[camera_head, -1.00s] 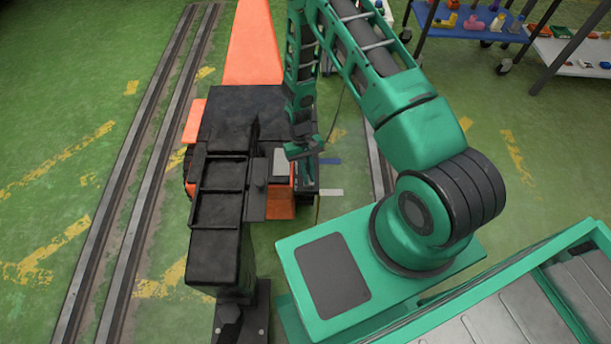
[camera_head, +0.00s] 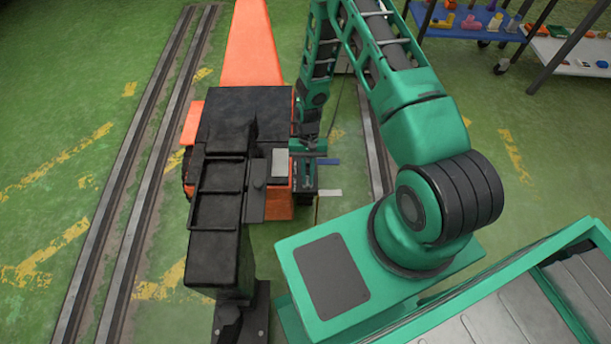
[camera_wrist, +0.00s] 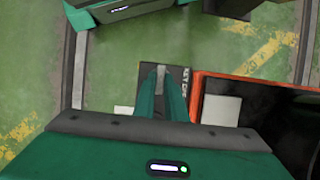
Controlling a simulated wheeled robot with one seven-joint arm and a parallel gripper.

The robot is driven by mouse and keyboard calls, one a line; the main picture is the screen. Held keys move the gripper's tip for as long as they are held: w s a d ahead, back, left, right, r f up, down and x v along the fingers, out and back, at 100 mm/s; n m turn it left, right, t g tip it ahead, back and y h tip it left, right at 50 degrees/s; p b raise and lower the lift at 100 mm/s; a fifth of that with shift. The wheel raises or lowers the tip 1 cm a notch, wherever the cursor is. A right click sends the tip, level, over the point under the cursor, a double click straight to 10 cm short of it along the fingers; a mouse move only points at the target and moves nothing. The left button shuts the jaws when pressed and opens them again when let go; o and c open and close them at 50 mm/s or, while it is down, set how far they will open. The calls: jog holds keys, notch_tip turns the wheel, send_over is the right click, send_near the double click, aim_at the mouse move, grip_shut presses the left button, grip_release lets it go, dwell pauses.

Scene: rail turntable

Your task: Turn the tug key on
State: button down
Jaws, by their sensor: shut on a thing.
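The tug (camera_head: 250,115) is an orange machine with a black deck, standing left of my arm in the head view. In the wrist view its orange edge and dark top (camera_wrist: 260,105) lie to the right. A small dark panel with white lettering that seems to begin with "KEY" (camera_wrist: 184,77) sits beside this edge. My gripper (camera_wrist: 160,74) reaches over the panel, its green fingers closed on a narrow grey piece, the tug key (camera_wrist: 160,80). The fingers hide most of the key, so its turn position cannot be read. In the head view my gripper (camera_head: 304,172) is at the tug's right side.
A black column-like part (camera_head: 215,220) stands in front of the tug. Rails (camera_head: 150,150) run along the left, and another rail (camera_head: 375,150) passes to the right. Shelves with small items (camera_head: 470,20) are at the back right. Green floor is open on both sides.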

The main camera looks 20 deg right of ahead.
jog(key=shift+w, duration=0.2)
jog(key=c, duration=1.8)
grip_release()
jog(key=shift+s, duration=0.1)
jog(key=v, duration=1)
jog(key=shift+w+r, duration=0.25)
jog(key=shift+r, duration=0.05)
